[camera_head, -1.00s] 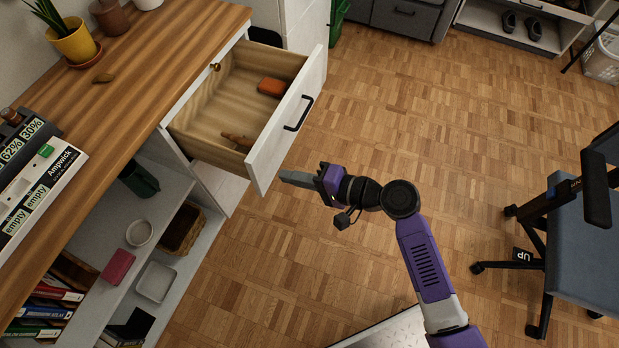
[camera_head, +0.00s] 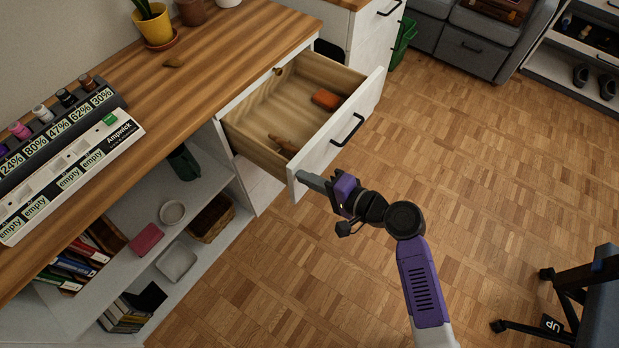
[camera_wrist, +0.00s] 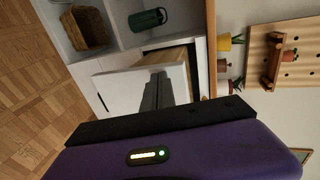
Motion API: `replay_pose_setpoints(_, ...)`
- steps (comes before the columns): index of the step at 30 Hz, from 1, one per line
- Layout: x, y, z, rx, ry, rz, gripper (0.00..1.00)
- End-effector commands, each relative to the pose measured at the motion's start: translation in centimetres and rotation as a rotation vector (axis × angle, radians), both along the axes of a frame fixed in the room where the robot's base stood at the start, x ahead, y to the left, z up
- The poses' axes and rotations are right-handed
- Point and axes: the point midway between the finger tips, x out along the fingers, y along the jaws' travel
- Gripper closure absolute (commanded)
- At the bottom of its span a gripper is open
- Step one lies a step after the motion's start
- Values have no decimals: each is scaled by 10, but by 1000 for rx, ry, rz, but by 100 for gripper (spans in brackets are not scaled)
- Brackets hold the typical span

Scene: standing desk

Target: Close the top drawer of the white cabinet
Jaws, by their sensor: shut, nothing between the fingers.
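The top drawer (camera_head: 345,133) of the white cabinet is pulled well out in the head view, its wooden inside showing. An orange block (camera_head: 326,98) and a brown wooden item (camera_head: 284,145) lie in it. The drawer front has a black handle (camera_head: 348,130). My gripper (camera_head: 302,178) is shut and empty. Its tips are at the near lower corner of the drawer front; I cannot tell whether they touch. In the wrist view the white drawer front (camera_wrist: 118,90) lies ahead, partly hidden behind the dark fingers (camera_wrist: 160,92).
Open shelves below the desk hold a wicker basket (camera_head: 211,218), bowls and books. The desktop carries a plant pot (camera_head: 156,29) and a battery charger (camera_head: 70,160). A dark chair (camera_head: 597,305) stands at right.

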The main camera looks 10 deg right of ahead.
Motion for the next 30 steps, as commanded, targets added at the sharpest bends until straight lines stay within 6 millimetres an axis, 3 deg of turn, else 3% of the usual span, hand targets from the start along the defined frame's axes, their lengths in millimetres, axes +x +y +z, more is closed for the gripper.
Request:
replay_pose_setpoints(8,31,32,0,1,-4,4,100)
replay_pose_setpoints(21,115,115,-2,0,-4,3,100)
replay_pose_setpoints(30,156,156,-2,0,-3,2,100)
